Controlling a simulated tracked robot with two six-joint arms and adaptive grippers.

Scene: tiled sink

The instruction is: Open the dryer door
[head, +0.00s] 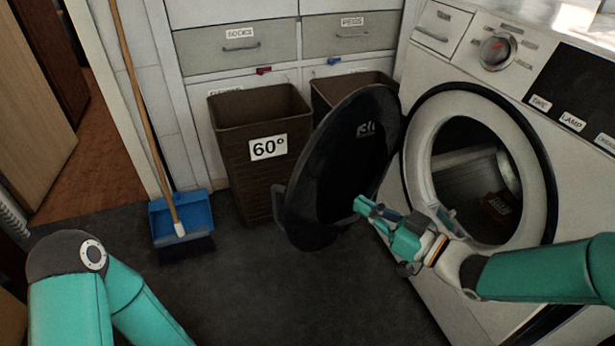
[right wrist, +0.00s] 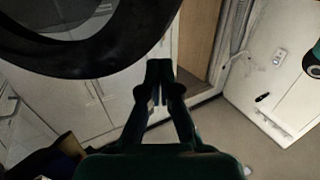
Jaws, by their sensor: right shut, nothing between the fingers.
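The dryer (head: 480,80) stands at the right in the head view, with a round opening ringed in white and black. Its dark round door (head: 335,170) stands swung out to the left, well away from the opening. My right gripper (head: 360,203) is shut and empty, in front of the lower right part of the door in that view. In the right wrist view the closed fingertips (right wrist: 159,68) show just below the dark door rim (right wrist: 110,50); I cannot tell whether they touch it. My left arm shows at the lower left of the head view, but its gripper is out of frame.
A brown basket marked 60° (head: 250,185) stands behind the door, with a second basket (head: 330,88) partly hidden. A broom (head: 140,90) and blue dustpan (head: 180,215) stand left. Drawers (head: 240,60) line the back. The dark floor in front is clear.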

